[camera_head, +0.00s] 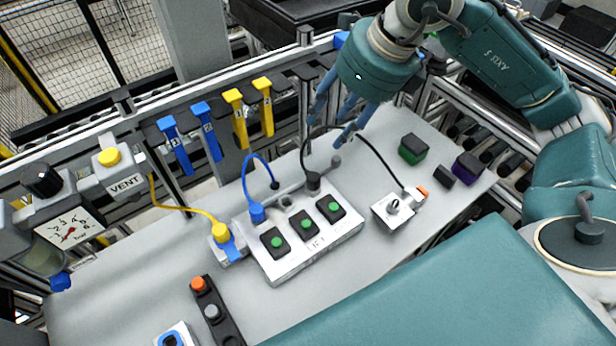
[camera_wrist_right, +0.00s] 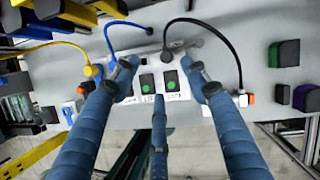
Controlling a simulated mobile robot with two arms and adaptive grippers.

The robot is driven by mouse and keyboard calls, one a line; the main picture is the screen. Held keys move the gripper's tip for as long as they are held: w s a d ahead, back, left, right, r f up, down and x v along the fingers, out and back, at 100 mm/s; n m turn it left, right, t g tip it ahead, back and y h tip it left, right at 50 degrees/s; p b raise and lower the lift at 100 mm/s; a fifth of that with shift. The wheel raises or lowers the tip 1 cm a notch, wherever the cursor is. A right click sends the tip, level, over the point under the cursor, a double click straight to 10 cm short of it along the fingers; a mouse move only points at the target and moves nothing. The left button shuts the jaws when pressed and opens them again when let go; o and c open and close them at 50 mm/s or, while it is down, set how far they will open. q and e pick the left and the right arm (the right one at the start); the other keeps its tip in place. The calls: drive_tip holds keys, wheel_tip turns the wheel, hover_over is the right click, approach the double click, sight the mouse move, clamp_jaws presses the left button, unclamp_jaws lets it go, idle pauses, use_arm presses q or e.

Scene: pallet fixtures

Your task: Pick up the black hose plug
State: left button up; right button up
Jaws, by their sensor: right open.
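The black hose plug (camera_head: 313,182) stands upright on the back edge of the white block with several green buttons (camera_head: 275,270). Its black hose (camera_head: 372,146) arcs up and right to a small silver box with a knob (camera_head: 393,209). My right gripper (camera_head: 334,122) hangs above and behind the plug, its blue fingers spread and empty. In the right wrist view the plug (camera_wrist_right: 174,47) shows between the spread fingers (camera_wrist_right: 160,72), with no finger seen touching it. My left gripper is not in view.
A blue plug (camera_head: 257,212) with a blue hose stands left of the black plug. A yellow plug (camera_head: 221,232) is further left. Blue and yellow tags (camera_head: 240,118) hang on the rail behind. Green (camera_head: 412,150) and purple (camera_head: 468,167) blocks lie right. The front left tabletop is partly clear.

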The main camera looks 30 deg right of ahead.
wheel_tip(320, 180, down, 3)
drive_tip(key=s+b, duration=0.1)
drive_tip(key=b, duration=0.7)
approach(314, 176)
drive_tip(key=x, duration=0.4)
drive_tip(key=shift+s+p, duration=0.1)
drive_tip(key=shift+p, duration=0.25)
drive_tip(key=shift+a+f, duration=0.15)
drive_tip(key=shift+f, duration=0.15)
drive_tip(key=p+x, duration=0.2)
drive_tip(key=x, duration=0.1)
drive_tip(key=shift+w+f, duration=0.3)
drive_tip(key=shift+w+a+f, duration=0.1)
drive_tip(key=shift+w+f, duration=0.05)
drive_tip(key=shift+f, duration=0.3)
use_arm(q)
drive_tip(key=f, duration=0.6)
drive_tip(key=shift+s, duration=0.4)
use_arm(e)
drive_tip(key=shift+r, duration=0.1)
drive_tip(key=c, duration=1.1)
